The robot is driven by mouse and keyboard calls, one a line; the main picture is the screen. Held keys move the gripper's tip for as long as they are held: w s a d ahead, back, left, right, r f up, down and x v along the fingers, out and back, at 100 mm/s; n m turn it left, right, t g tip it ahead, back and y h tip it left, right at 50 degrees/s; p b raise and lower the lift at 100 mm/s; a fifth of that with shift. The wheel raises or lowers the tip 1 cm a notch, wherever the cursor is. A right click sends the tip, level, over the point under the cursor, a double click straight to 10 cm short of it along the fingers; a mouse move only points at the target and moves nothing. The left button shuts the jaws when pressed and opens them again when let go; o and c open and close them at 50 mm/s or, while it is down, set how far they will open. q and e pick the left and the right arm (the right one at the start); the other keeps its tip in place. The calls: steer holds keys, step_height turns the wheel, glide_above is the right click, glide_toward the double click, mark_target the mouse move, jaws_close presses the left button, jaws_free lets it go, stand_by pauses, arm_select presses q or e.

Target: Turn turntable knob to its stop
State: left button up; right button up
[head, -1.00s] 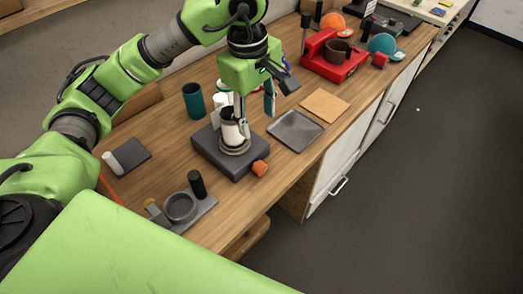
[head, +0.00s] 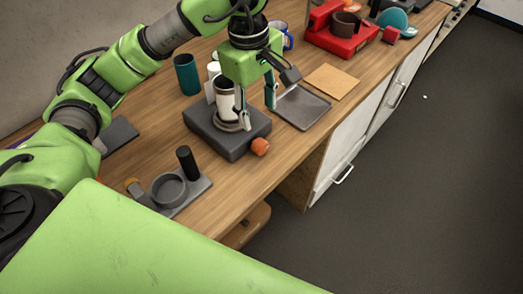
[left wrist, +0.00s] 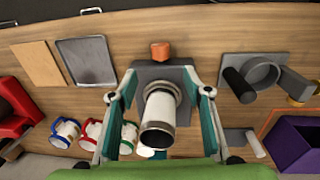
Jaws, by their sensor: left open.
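The turntable (head: 209,133) is a dark grey block on the wooden bench with a round plate on top. A white cylinder (head: 224,105) with a dark open top stands on the plate. The orange knob (head: 260,147) sticks out from the block's front side; it also shows in the left wrist view (left wrist: 160,50). My left gripper (head: 257,108) is open above the block, pointing down. In the left wrist view its fingers lie either side of the cylinder (left wrist: 158,112), apart from the knob. My right gripper is not in view.
A grey tray (head: 302,108) and a tan board (head: 331,81) lie right of the turntable. A grey fixture (head: 196,194) with a ring and black post stands front left. A teal cup (head: 187,75) stands behind. The bench's front edge is close to the knob.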

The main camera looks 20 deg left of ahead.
mark_target(262, 143)
arm_select(q)
steer(key=f, duration=0.4)
steer(key=f+p, duration=0.1)
steer(key=f, duration=0.3)
steer(key=w+f+p, duration=0.1)
steer(key=f, duration=0.4)
steer(key=shift+d, duration=0.2)
steer(key=shift+f, duration=0.45)
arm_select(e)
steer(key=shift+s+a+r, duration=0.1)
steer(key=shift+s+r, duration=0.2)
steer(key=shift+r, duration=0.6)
arm_select(q)
steer(key=shift+w, duration=0.1)
steer(key=c, duration=1.1)
